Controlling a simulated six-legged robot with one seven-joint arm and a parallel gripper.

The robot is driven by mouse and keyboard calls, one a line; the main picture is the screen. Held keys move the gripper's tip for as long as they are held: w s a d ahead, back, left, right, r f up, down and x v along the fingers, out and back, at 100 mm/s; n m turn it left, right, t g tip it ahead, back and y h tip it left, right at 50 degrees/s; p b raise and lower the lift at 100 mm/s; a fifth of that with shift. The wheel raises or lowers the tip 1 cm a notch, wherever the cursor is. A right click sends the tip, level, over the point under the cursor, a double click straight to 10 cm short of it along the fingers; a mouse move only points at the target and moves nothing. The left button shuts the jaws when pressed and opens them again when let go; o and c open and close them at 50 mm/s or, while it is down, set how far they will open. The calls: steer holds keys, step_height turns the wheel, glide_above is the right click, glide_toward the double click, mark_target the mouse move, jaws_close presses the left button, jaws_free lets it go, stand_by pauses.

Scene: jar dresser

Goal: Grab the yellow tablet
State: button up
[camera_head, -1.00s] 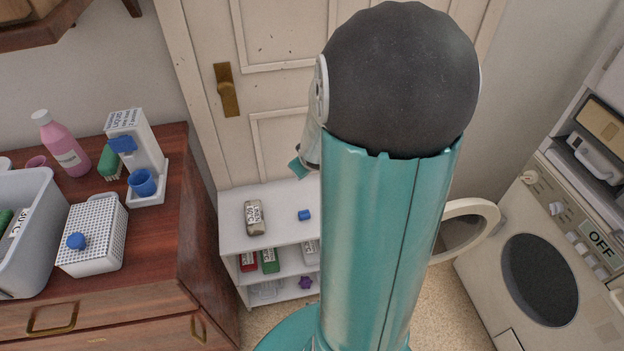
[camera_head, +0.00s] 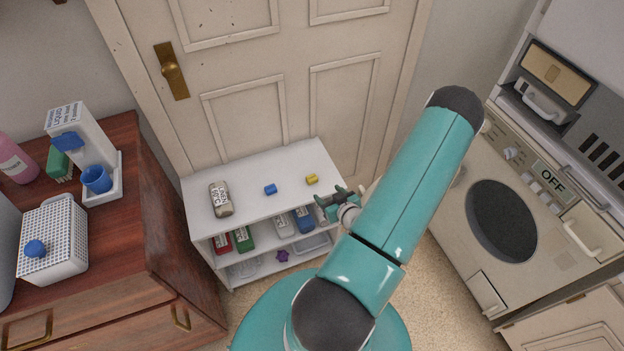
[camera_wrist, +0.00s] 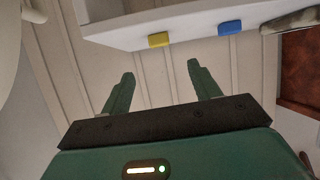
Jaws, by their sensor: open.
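The yellow tablet (camera_head: 312,180) is a small block on the top of the white shelf unit (camera_head: 250,192), near its right end. In the wrist view the yellow tablet (camera_wrist: 158,40) sits at the shelf edge, beyond the fingertips and between them across the picture. My gripper (camera_head: 335,198) is open and empty beside the right end of the shelf, just to the lower right of the tablet in the head view. Its two green fingers (camera_wrist: 160,72) show apart in the wrist view, with nothing between them.
A blue tablet (camera_head: 270,189) lies left of the yellow one, and a labelled jar (camera_head: 220,198) lies farther left. Lower shelves hold several boxes and a purple piece (camera_head: 282,256). A wooden dresser (camera_head: 160,240) stands left, a washing machine (camera_head: 503,222) right, a door (camera_head: 262,80) behind.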

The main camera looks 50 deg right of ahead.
glide_toward(312, 177)
steer(key=x, duration=0.4)
steer(key=shift+w+f, duration=0.15)
steer(key=shift+f, duration=0.25)
steer(key=shift+r+x, duration=0.1)
steer(key=shift+x, duration=1.25)
steer(key=shift+r+x, duration=0.15)
steer(key=shift+x, duration=1.2)
steer(key=shift+w, duration=0.1)
steer(key=c, duration=1.1)
steer(key=shift+o, duration=0.2)
